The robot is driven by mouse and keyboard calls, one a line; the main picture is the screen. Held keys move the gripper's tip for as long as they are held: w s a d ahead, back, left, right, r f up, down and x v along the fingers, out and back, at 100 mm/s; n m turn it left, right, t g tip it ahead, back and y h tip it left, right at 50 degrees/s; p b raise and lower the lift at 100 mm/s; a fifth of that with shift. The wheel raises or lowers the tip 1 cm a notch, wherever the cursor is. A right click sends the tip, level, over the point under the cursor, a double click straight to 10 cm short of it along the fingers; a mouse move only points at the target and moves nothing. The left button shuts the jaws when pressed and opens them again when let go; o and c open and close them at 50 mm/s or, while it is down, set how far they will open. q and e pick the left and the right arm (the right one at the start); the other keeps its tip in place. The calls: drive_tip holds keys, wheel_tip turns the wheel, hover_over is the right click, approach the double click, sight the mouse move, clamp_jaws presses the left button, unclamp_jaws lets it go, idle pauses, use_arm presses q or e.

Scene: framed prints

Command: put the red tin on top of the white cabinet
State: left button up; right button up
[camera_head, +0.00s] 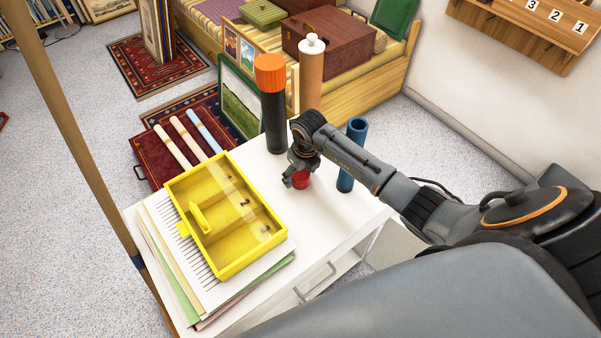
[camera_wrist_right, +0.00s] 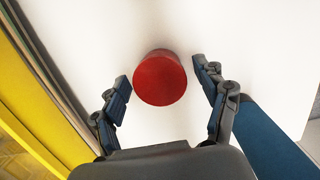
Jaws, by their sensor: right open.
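The red tin (camera_head: 301,180) stands on the white cabinet (camera_head: 333,213), partly hidden behind my right gripper in the head view. In the right wrist view the round red tin (camera_wrist_right: 160,77) lies between the fingertips, with a gap on each side. My right gripper (camera_head: 293,179) is over the tin, and its open fingers (camera_wrist_right: 162,80) point at it in the wrist view. The white cabinet top (camera_wrist_right: 240,40) fills most of the wrist view. My left gripper is in neither view.
A yellow divided tray (camera_head: 233,262) sits on papers (camera_head: 185,270) left of the tin. A blue cylinder (camera_head: 352,155) stands close on the right. A black cylinder with an orange top (camera_head: 272,105) and a brown tube (camera_head: 311,75) rise behind.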

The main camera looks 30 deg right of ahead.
sight(305, 178)
drive_tip(key=shift+r, duration=0.25)
wheel_tip(305, 178, up, 12)
drive_tip(key=s, duration=0.1)
drive_tip(key=shift+s+d+f, duration=0.15)
drive_tip(key=shift+s, duration=0.25)
drive_tip(key=shift+f, duration=0.1)
